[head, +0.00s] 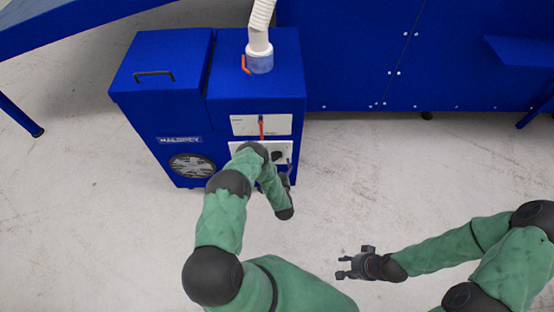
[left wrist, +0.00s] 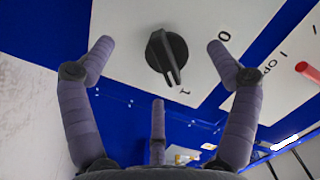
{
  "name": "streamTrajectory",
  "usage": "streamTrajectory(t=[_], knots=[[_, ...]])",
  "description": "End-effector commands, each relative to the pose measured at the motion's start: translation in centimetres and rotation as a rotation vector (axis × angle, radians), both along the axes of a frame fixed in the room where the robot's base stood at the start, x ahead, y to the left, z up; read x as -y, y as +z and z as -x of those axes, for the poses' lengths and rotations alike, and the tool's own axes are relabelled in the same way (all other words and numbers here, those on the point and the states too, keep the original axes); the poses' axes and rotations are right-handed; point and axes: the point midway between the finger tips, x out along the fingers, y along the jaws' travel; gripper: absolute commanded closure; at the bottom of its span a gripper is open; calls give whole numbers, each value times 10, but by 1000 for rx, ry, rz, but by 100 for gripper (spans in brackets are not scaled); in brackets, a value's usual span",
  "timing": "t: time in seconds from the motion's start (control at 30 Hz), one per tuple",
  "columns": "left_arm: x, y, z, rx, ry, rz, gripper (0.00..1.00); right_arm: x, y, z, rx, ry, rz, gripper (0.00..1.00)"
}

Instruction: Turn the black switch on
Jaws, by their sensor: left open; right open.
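The black switch (left wrist: 167,55) is a round knob with a raised ridge on a white panel (left wrist: 125,25), marked 0 and 1. In the left wrist view the lower end of its ridge lies near the 1. In the head view the switch (head: 277,156) shows small and dark beside my left arm. My left gripper (left wrist: 165,75) is open, its fingers spread around the switch; I cannot tell whether they touch it. In the head view my left gripper (head: 287,181) is partly hidden by the arm. My right gripper (head: 356,264) is open and empty above the floor.
The switch is on the front of a blue machine (head: 160,105) with a round fan grille (head: 192,165). A red lever (head: 262,127) sits above the switch panel. A white hose (head: 260,25) rises from the top. Large blue equipment (head: 350,50) stands behind; the floor in front is clear.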

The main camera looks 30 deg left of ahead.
Motion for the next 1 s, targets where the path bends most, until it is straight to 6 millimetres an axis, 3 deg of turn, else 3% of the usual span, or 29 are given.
streamTrajectory(t=[0.7, 1.0], knots=[[25, 0, 41, -1, 1, 0, 12, 0, 13, 0, 0, 0, 0, 57], [26, 0, 43, 0, 0, 0, 12, 0, 13, 0, 0, 0, 0, 57]])
